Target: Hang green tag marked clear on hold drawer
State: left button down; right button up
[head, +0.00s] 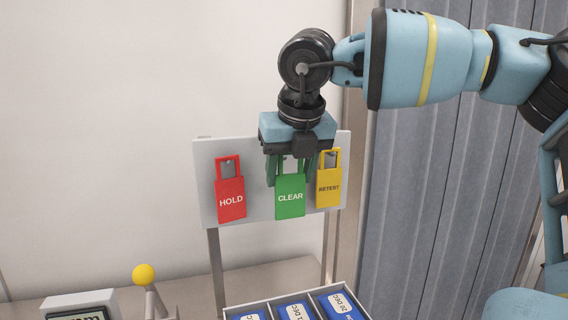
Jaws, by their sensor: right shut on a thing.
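The green tag marked CLEAR (290,200) is in the middle of a light grey board (259,212), in front of it. My right gripper (290,172) points down and is shut on the upper part of this tag. Whether the tag still rests on its hook is hidden by the fingers. A red HOLD tag (230,200) hangs to its left and a yellow RETEST tag (328,188) hangs to its right. The hold drawer is not clearly identifiable in view. My left gripper is not in view.
The board stands on two metal posts (216,262). Below it is a tray (262,302) with blue labelled items (334,308). A yellow ball-topped lever (144,275) and a display box (80,304) are at lower left. A grey corrugated panel (420,200) is at right.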

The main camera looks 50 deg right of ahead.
aim_at(282, 168)
jog(key=shift+w+d, duration=0.25)
jog(key=shift+w, duration=0.25)
jog(key=shift+w+d, duration=0.1)
jog(key=w, duration=0.1)
jog(key=w+d, duration=0.1)
jog(key=w, duration=0.1)
jog(key=shift+d+p, duration=0.3)
jog(key=shift+w+d+f, duration=0.1)
jog(key=shift+w+f, duration=0.1)
jog(key=shift+s+f, duration=0.15)
jog(key=shift+f, duration=0.2)
jog(key=shift+f, duration=0.1)
